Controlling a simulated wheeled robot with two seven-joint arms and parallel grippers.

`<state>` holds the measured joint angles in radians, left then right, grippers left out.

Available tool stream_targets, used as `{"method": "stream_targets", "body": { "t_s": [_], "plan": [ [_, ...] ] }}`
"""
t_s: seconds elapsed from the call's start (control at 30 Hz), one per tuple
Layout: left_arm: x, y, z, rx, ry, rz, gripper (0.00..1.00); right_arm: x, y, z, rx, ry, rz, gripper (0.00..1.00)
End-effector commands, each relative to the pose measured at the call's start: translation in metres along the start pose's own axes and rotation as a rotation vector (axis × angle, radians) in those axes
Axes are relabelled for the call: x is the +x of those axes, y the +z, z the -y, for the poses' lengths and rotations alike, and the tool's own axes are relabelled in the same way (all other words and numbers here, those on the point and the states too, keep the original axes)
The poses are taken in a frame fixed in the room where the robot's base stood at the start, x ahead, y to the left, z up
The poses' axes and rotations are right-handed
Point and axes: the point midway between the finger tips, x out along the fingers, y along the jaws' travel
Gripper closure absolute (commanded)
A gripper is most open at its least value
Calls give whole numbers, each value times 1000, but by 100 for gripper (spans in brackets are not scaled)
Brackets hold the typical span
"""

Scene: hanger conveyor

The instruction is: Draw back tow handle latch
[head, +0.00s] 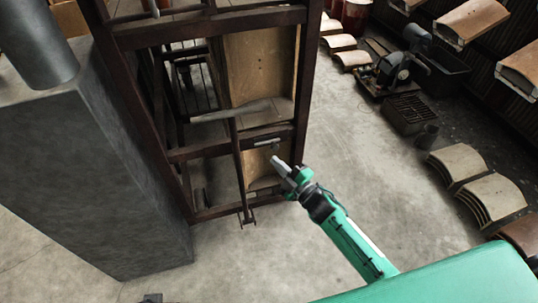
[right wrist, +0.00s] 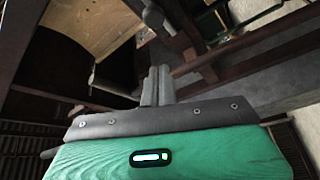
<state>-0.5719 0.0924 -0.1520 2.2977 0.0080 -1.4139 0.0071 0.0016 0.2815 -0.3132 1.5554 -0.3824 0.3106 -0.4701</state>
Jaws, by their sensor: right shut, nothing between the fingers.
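A dark metal frame (head: 222,152) stands ahead of me, with a long upright bar (head: 239,165) that ends in a short crosspiece near the floor. This bar looks like the tow handle. A short grey bar (head: 267,143) sits on the lower crossbeam, just above and left of my right gripper; it may be the latch. My right gripper (head: 275,162) is shut and empty, pointing up-left at the frame's lower opening. In the right wrist view its fingers (right wrist: 157,86) are together, with a grey rounded piece (right wrist: 112,84) to their left. I cannot tell whether they touch it. My left gripper is not seen.
A big grey block (head: 120,170) with a cylinder on top stands at left, close to the frame. Curved tile stacks (head: 490,195), a machine (head: 395,72) and a crate (head: 410,113) line the right side. The concrete floor between is clear.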

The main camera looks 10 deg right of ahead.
Motion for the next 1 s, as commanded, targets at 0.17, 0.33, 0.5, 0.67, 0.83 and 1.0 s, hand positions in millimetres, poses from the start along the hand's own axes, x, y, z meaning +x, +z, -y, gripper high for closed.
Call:
{"method": "stream_targets", "body": {
  "t_s": [0.17,0.33,0.5,0.67,0.83,1.0],
  "plan": [
    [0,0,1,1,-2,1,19,-27,-1,0,1,0,-1,100],
    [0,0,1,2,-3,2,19,-38,-1,0,1,1,-2,100],
    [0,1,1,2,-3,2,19,-40,-1,0,1,1,-2,100],
    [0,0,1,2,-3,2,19,-40,-1,0,1,1,-2,100],
    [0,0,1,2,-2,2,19,-40,-1,0,1,1,-2,100],
    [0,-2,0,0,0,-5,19,-41,-1,1,14,-2,12,100]
  ]
}}
